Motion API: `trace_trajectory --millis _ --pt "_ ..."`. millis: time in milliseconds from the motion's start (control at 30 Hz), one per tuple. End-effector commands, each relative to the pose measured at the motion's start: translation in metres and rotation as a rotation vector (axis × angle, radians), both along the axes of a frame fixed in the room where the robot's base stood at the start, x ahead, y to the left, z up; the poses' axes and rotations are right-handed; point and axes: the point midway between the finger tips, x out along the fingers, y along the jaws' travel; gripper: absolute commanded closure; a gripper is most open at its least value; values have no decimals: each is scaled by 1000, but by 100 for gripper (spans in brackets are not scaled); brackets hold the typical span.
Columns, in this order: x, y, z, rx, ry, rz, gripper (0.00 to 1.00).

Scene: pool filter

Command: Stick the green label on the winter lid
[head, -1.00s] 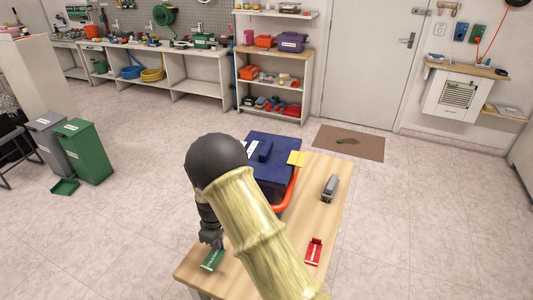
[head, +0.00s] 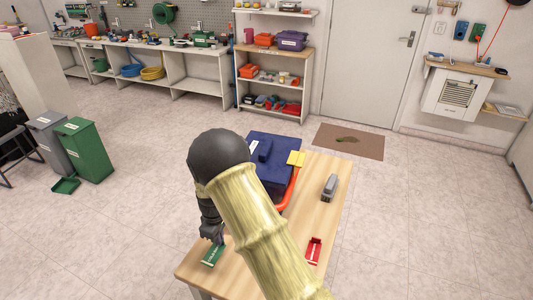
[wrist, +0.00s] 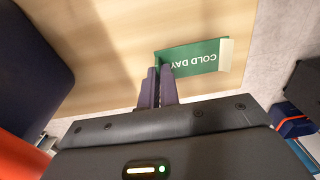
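The green label (head: 213,255), with white lettering, is at the near left end of the wooden table. In the wrist view the label (wrist: 197,58) reads "COLD DAY" upside down and has a pale tab at its right end. My gripper (head: 213,238) is at its far end; in the wrist view the two gripper fingers (wrist: 159,80) are close together on its left end. A dark blue lid-like body (head: 272,165) with an orange-red rim stands at the table's far side, partly hidden by my arm. I cannot tell whether it is the winter lid.
A red label (head: 313,250) and a grey tool-like object (head: 329,187) lie on the right of the table (head: 325,218). A yellow piece (head: 296,158) sits at the blue body's right corner. Green and grey bins (head: 84,150) stand on the floor at left.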

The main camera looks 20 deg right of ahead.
Motion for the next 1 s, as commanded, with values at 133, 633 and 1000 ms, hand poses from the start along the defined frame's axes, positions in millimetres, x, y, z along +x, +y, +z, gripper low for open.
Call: trace_trajectory --millis 133,633,1000 --pt "0 0 1 0 0 0 100" --pt "0 0 16 0 -1 0 100" --pt "1 -1 40 0 -1 0 100"
